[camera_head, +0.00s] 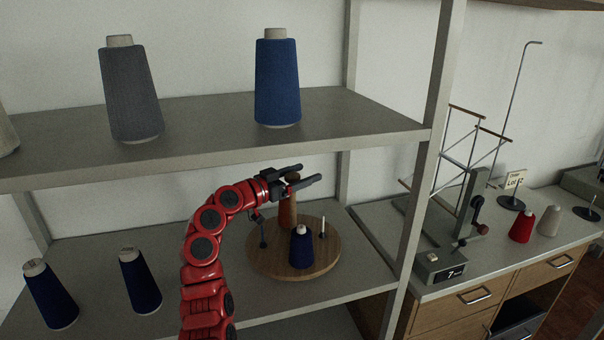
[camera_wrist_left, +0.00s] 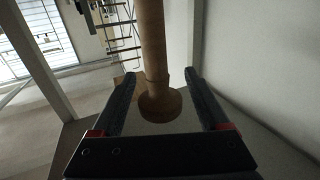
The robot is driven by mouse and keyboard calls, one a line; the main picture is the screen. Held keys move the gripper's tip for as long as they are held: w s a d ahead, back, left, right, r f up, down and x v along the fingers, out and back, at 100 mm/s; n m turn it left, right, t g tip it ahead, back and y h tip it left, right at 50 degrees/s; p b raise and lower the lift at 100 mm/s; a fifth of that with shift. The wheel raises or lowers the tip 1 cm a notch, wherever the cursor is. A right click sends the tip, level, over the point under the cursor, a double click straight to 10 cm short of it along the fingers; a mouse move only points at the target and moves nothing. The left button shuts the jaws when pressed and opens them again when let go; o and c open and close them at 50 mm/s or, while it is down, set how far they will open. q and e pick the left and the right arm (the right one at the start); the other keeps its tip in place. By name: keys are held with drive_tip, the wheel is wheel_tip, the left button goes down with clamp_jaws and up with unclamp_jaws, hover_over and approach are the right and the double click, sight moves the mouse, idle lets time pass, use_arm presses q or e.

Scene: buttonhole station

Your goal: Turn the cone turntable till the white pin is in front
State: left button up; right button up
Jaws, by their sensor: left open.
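The round wooden turntable (camera_head: 318,265) stands on the lower shelf. Its white pin (camera_head: 322,228) stands upright at the right side of the disc. A dark blue cone (camera_head: 301,247) stands on the front part. A brown wooden post (camera_head: 287,212) with a rounded knob rises near the middle. My left gripper (camera_head: 308,174) is open at the height of the knob. My right gripper is not in view.
The upper shelf (camera_head: 200,125) hangs above the turntable, with a grey cone (camera_head: 131,90) and a blue cone (camera_head: 277,82). Two navy cones (camera_head: 50,296) (camera_head: 140,282) stand left of my arm. A shelf upright (camera_head: 424,180) stands right of the turntable.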

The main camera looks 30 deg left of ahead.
use_arm(q)
clamp_jaws()
idle(0.3)
idle(1.1)
